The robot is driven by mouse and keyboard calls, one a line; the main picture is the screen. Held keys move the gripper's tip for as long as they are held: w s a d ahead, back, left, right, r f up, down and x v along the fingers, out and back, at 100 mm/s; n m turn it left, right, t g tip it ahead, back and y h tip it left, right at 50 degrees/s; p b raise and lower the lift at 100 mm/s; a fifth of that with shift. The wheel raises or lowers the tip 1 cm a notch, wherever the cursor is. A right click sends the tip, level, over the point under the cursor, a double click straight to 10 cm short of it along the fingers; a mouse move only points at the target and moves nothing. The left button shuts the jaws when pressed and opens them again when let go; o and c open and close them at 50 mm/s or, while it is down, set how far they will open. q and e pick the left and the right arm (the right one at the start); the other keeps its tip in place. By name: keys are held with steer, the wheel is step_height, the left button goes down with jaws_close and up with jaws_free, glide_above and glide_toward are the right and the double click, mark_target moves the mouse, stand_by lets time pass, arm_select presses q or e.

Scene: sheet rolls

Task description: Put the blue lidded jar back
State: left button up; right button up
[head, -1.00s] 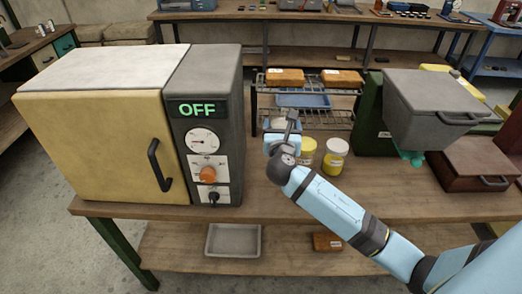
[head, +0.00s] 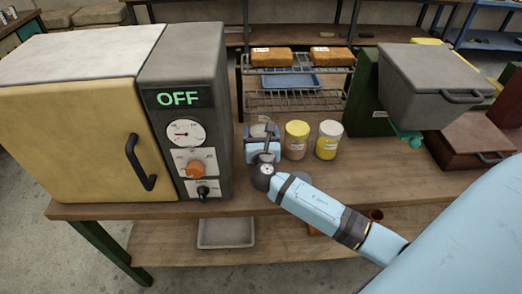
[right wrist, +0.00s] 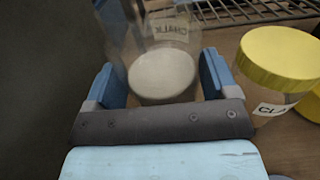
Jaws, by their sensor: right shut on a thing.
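In the right wrist view the jar (right wrist: 162,75) sits between the two blue fingers. It has a pale round face and a label that seems to read CHALK. No blue lid shows on it. A grey-blue round thing (head: 301,177) lies partly behind my right arm, and I cannot tell what it is. I cannot tell whether the held jar touches the bench. My left gripper is out of view.
A wire rack (head: 290,100) with bricks and a blue tray is behind. The oven (head: 180,120), reading OFF, is close on the left. A grey lidded box (head: 430,90) stands right. The bench front is mostly clear.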

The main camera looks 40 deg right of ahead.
step_height(320, 180, down, 5)
steer(key=shift+f+b, duration=0.1)
steer(key=shift+b, duration=0.4)
steer(key=shift+f, duration=0.25)
steer(key=shift+f, duration=0.1)
steer(key=o, duration=1.1)
steer(key=v, duration=1.1)
steer(key=shift+s, duration=0.1)
steer(key=shift+s+a, duration=0.3)
steer(key=shift+s, duration=0.05)
